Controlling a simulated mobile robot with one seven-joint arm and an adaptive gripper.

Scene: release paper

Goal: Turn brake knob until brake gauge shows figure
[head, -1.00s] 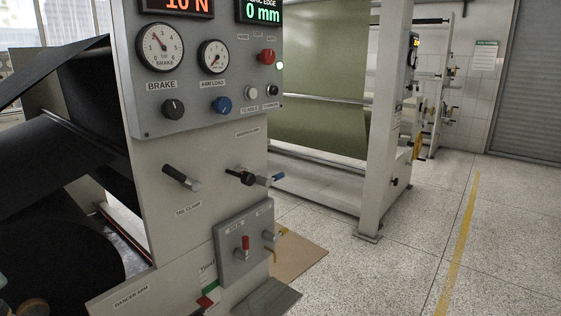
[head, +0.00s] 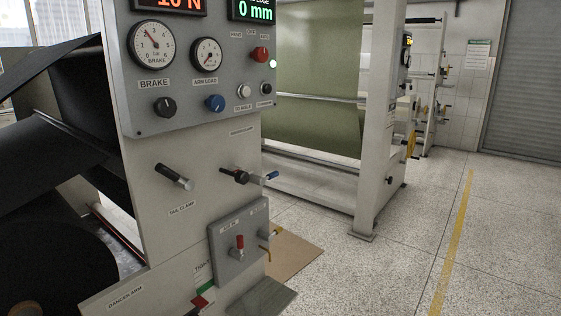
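The brake knob (head: 165,107) is a black round knob on the grey panel, under the label BRAKE. The brake gauge (head: 151,45) is a white round dial above it, marked in bar. Its needle points to the upper left; the exact reading is too small to tell. No part of my gripper shows in the head view.
The panel also carries two digital displays, a red button (head: 259,54) and small knobs. Below are the tail clamp handle (head: 173,176), a blue-tipped lever and a red-topped valve (head: 239,243). Black web material hangs at the left. Open speckled floor (head: 400,270) lies at the right.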

